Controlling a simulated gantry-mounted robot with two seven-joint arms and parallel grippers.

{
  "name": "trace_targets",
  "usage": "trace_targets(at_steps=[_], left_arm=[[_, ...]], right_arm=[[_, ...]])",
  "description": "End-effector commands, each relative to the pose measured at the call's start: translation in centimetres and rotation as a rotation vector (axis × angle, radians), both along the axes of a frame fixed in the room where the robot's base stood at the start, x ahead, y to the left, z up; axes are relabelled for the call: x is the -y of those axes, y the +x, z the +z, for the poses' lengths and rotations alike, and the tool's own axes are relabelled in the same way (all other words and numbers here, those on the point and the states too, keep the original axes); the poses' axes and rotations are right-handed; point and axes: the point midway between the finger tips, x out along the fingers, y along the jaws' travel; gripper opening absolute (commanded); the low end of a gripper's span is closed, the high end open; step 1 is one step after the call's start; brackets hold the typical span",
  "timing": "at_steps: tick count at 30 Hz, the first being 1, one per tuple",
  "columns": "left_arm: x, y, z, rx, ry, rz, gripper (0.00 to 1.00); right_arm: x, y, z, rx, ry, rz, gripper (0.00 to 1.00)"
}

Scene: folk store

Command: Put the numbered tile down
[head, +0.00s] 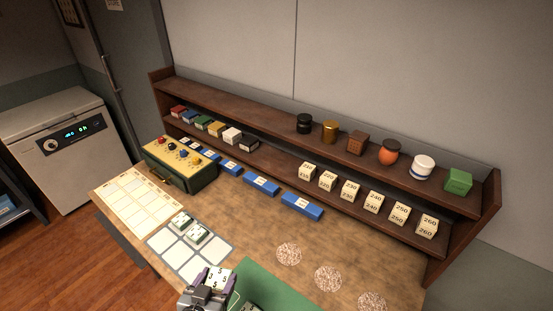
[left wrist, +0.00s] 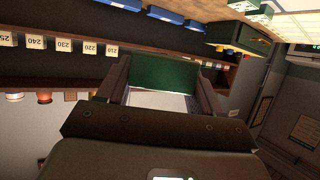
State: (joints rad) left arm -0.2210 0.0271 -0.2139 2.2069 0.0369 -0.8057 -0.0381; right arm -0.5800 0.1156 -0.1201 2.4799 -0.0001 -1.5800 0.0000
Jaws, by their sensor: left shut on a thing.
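My left gripper (head: 212,283) is at the bottom of the head view, just in front of the white-celled grid mat (head: 163,241). It is shut on the numbered tile (head: 218,274), whose pale face carries dark marks too small to read surely. In the left wrist view the tile shows a green part (left wrist: 160,76) and a white part (left wrist: 160,99) between the fingers. Two other pale-and-green tiles, a rear one (head: 181,220) and a nearer one (head: 198,232), lie on the mat's upper cells. The front cells look bare. My right gripper is out of view.
A green mat (head: 278,290) lies right of the gripper; something small at its lower edge is cut off. A printed sheet (head: 134,203) and a green box with coloured knobs (head: 181,163) are at left. Blue blocks (head: 261,185) line the shelf (head: 278,165). Speckled discs (head: 328,278) lie at right.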

Motion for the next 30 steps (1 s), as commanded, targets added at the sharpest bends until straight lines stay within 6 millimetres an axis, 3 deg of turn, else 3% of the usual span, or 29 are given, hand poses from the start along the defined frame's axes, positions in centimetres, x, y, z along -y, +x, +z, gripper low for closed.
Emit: trace_targets(at_steps=[7, 12, 22, 30], left_arm=[[-4.3, -0.7, 2.5, 0.002, -0.002, 0.142, 0.24], [-6.5, -1.4, 2.4, -0.002, 0.003, 0.199, 0.24], [-6.3, -1.4, 6.1, 0.000, 0.004, 0.200, 0.24], [-6.4, -1.9, 10.4, -0.003, 0.007, 0.201, 0.24]], right_arm=[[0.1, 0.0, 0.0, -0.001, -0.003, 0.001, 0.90], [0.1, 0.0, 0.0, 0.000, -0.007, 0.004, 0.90], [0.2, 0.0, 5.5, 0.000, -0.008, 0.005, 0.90], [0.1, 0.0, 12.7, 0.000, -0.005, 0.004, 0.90]])
